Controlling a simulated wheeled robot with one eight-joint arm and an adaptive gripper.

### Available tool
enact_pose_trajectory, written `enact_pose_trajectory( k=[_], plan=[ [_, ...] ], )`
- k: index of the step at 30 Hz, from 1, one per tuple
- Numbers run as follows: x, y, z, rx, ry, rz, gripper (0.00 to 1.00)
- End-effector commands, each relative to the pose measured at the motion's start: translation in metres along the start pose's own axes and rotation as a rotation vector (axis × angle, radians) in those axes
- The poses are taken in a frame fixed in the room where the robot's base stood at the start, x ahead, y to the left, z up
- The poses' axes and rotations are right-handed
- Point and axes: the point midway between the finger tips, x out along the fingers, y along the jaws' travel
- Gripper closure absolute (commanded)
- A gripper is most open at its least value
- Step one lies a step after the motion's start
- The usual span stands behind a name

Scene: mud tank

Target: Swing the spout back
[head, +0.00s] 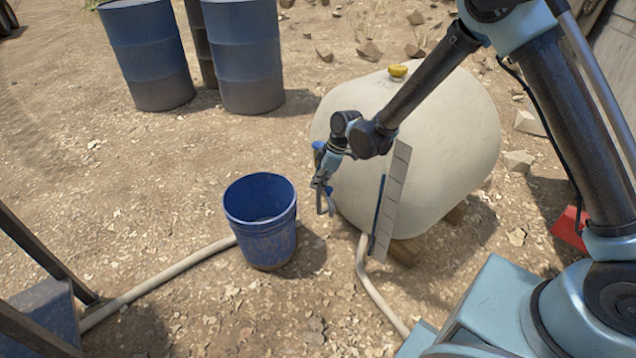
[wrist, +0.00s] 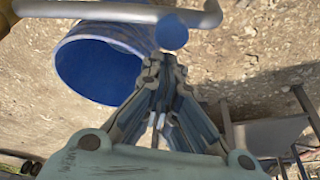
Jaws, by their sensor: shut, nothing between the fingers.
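A pale tank (head: 440,130) with a yellow cap (head: 397,71) lies on blocks to the right of a blue bucket (head: 262,240). A grey tube with a bent end (wrist: 110,12), which looks like the spout, crosses the top of the wrist view, in front of the bucket (wrist: 95,72). A blue round part (wrist: 172,32) sits just beyond my fingertips; I cannot tell whether they touch. My gripper (head: 326,210) is shut and empty, tilted down between tank and bucket. It also shows in the wrist view (wrist: 162,62). In the head view it hides the spout area.
Blue drums (head: 148,60) stand at the back left. A pale hose (head: 165,280) runs along the ground to the bucket. A white gauge board (head: 393,205) stands at the tank's front.

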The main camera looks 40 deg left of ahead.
Motion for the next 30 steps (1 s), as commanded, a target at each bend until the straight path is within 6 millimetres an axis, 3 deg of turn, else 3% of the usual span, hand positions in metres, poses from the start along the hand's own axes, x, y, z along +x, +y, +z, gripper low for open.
enact_pose_trajectory(
  k=[5, 12, 23, 30],
  plan=[
    [-0.001, 0.000, 0.002, 0.001, 0.000, 0.000, 1.00],
    [-0.009, 0.002, 0.025, 0.001, 0.000, 0.001, 1.00],
    [-0.009, 0.002, 0.023, 0.000, 0.000, 0.000, 1.00],
    [-0.007, 0.007, 0.006, 0.010, 0.001, 0.003, 1.00]
  ],
)
